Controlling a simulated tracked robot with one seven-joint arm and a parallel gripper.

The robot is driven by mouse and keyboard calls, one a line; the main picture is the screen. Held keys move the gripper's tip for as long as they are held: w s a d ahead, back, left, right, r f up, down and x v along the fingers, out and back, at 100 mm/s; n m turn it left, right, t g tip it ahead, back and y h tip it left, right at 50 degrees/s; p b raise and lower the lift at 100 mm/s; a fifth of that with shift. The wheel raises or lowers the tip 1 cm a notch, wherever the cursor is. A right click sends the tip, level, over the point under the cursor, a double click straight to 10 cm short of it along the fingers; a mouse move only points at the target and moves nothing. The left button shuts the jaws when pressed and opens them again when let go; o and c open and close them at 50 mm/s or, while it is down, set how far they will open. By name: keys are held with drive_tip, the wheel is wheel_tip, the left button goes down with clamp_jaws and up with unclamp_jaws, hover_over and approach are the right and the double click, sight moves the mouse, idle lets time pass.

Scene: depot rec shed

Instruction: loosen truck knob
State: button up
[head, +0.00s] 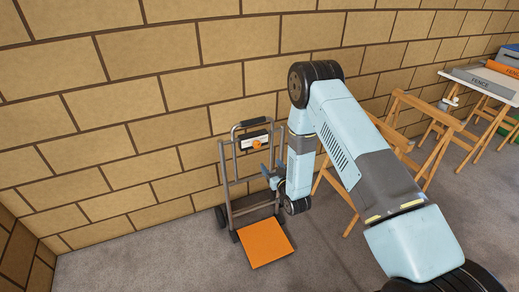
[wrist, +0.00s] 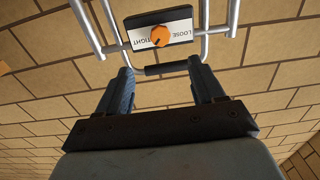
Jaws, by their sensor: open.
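The hand truck (head: 228,178) stands upright against the brick wall, with a grey tube frame and an orange foot plate (head: 265,250). Its orange knob (head: 257,143) sits on a small dark-edged panel (head: 243,140) near the top. In the wrist view the knob (wrist: 161,36) is on the panel (wrist: 183,26), which has a white label with the words LOOSE and TIGHT. I cannot tell exactly where the knob points. My gripper (head: 268,172) is in front of the truck, below and right of the knob. In the wrist view my gripper (wrist: 161,67) is open and empty, apart from the knob.
The truck's black handle bar (wrist: 165,69) crosses between my fingertips in the wrist view. Wooden trestles (head: 420,125) stand right of my arm. A table with boxes (head: 490,80) is at the far right. The grey floor (head: 130,265) left of the truck is clear.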

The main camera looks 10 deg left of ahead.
sight(258, 146)
drive_tip(key=x, duration=1.3)
drive_tip(key=shift+w+a+r, duration=0.1)
drive_tip(key=shift+w+a, duration=0.05)
drive_tip(key=shift+w, duration=0.1)
drive_tip(key=shift+c, duration=0.4)
drive_tip(key=c, duration=1)
